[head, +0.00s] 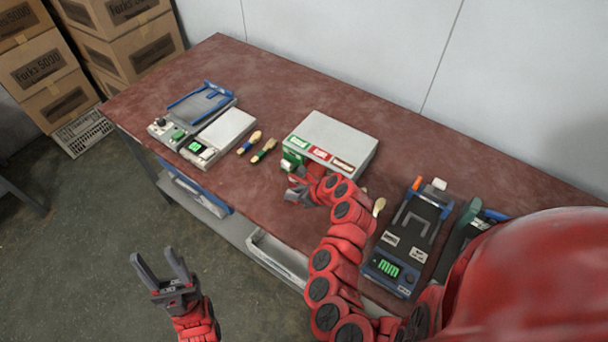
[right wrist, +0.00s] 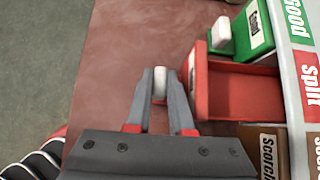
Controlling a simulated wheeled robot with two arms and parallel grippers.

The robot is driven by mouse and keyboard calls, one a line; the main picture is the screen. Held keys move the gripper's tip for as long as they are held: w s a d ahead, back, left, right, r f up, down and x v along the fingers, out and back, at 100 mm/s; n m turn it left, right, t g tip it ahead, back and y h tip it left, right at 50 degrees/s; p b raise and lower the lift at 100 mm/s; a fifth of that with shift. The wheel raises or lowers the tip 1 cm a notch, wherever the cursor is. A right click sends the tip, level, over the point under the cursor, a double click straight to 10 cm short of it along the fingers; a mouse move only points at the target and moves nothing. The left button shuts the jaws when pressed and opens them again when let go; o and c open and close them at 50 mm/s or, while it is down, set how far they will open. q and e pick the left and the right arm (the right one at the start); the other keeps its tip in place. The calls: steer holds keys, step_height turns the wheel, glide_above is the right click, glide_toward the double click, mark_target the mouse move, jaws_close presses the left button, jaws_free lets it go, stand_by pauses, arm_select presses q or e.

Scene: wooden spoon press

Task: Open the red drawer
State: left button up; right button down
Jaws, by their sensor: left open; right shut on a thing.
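The red drawer (right wrist: 240,92) belongs to a grey box (head: 333,138) on the table and carries the "Split" label. In the right wrist view it stands out from the box, with its hollow inside showing. Its white handle (right wrist: 159,84) is between the fingers of my right gripper (right wrist: 166,80), which is shut on it. In the head view my right gripper (head: 297,190) and arm hide most of the red drawer. My left gripper (head: 165,268) is open and empty over the floor, off the table's front edge.
The green drawer (right wrist: 228,36) beside it has a white handle; the brown drawer (right wrist: 264,143) is on the other side. The table (head: 230,75) is clear behind.

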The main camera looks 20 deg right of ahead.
steer(key=s+a, duration=0.1)
steer(key=a, duration=0.1)
steer(key=s+a+p, duration=0.1)
steer(key=s+a, duration=0.1)
steer(key=s+a+p, duration=0.1)
steer(key=a, duration=0.1)
steer(key=shift+s, duration=0.3)
steer(key=c, duration=1.1)
jaws_free()
steer(key=shift+r, duration=0.1)
